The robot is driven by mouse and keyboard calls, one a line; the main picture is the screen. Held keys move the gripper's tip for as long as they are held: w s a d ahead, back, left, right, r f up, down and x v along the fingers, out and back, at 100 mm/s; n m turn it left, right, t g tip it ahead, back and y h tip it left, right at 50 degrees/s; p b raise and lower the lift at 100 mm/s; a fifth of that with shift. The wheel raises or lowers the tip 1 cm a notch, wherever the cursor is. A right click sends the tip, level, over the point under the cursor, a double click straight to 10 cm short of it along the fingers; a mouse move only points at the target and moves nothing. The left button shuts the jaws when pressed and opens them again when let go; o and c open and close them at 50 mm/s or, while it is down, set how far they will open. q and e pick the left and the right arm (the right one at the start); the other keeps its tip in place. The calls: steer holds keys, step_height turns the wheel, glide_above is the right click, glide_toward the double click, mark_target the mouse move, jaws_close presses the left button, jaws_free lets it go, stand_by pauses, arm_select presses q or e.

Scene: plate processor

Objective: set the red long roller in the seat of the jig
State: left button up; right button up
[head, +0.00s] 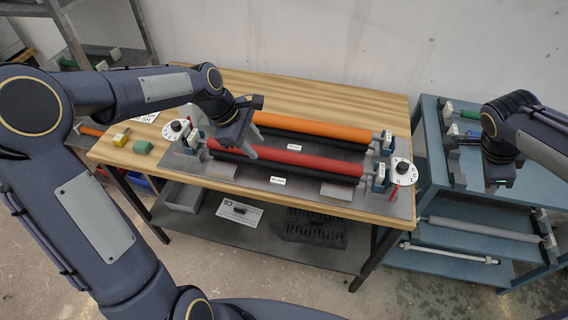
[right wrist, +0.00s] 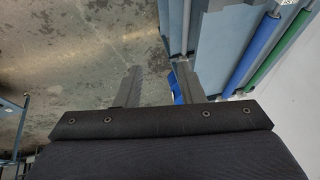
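The red long roller (head: 310,163) lies lengthwise along the front of the jig (head: 275,181) on the wooden table, above a dark roller. Its ends are near the end blocks; I cannot tell whether it sits fully in the seat. My left gripper (head: 246,152) is over the left part of the red roller, fingers pointing down at it. The arm and gripper hide part of the roller, and the finger gap and any grip are unclear. My right gripper (head: 497,182) is over the blue cart at the right; the right wrist view shows its fingers (right wrist: 158,84) apart and empty.
An orange roller (head: 315,127) lies behind the red one. White dials (head: 404,171) stand at the jig's ends. The blue cart (head: 445,185) holds a grey roller (head: 480,228). Bare wood shows behind the jig.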

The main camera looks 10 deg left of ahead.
arm_select(q)
steer(key=shift+r, duration=0.1)
arm_select(e)
steer(key=v, duration=0.8)
steer(key=shift+w+a, duration=0.1)
steer(key=shift+a, duration=0.05)
